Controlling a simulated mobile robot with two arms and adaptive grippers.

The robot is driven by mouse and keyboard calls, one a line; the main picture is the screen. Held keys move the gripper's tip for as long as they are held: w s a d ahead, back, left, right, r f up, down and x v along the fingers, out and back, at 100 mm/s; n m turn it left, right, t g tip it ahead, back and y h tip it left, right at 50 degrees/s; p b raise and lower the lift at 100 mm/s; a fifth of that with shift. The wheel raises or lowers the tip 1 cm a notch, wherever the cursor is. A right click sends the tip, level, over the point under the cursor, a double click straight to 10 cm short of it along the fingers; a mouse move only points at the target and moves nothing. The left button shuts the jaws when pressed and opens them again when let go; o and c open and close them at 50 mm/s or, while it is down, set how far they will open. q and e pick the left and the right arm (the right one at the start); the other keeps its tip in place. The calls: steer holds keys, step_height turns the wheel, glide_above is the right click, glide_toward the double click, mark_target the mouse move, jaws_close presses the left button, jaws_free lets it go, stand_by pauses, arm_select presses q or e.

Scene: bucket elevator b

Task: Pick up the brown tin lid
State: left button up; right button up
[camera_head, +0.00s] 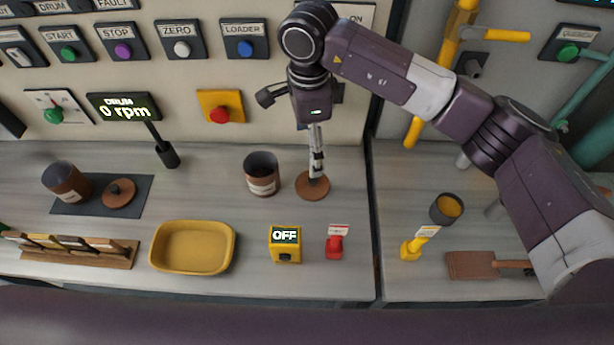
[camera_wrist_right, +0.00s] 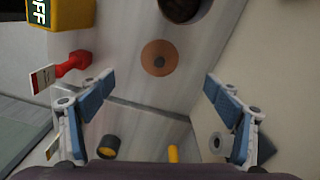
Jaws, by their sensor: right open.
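A round brown lid with a dark knob (camera_head: 312,190) lies flat on the grey worktop, right of an open dark tin with a brown band (camera_head: 262,184). The same lid shows ahead of the fingers in the right wrist view (camera_wrist_right: 151,66). A second brown lid (camera_head: 119,194) lies on a dark mat at the left beside another tin (camera_head: 66,182). My right gripper (camera_head: 316,165) points down above the first lid; its blue-padded fingers are spread and empty in the wrist view (camera_wrist_right: 158,82). The exact gap above the lid is hard to tell. My left gripper is not in view.
In front stand a yellow OFF box (camera_head: 285,256), a red tagged item (camera_head: 335,246) and a yellow tray (camera_head: 165,262). A seam divides the worktop to the right. The control panel wall (camera_head: 300,110) rises close behind the lid.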

steer(key=b, duration=0.4)
glide_above(310, 179)
steer(key=f, duration=0.4)
steer(key=shift+s+a+f, duration=0.1)
steer(key=shift+a+f, duration=0.05)
steer(key=shift+a, duration=0.05)
steer(key=shift+a+f+b, duration=0.1)
steer(key=shift+f+b, duration=0.45)
steer(key=shift+f, duration=0.4)
steer(key=shift+f+p, duration=0.4)
steer(key=shift+f, duration=0.3)
steer(key=f+p, duration=0.2)
steer(key=f, duration=0.1)
steer(key=f+p, duration=0.1)
steer(key=f, duration=0.1)
steer(key=shift+d, duration=0.4)
steer(key=shift+f, duration=0.4)
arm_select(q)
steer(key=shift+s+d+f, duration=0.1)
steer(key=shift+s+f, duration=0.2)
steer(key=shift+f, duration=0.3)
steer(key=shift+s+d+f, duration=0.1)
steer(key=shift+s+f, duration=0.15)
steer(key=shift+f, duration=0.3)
arm_select(e)
steer(key=shift+f, duration=0.1)
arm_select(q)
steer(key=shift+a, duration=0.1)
arm_select(e)
steer(key=shift+c, duration=0.3)
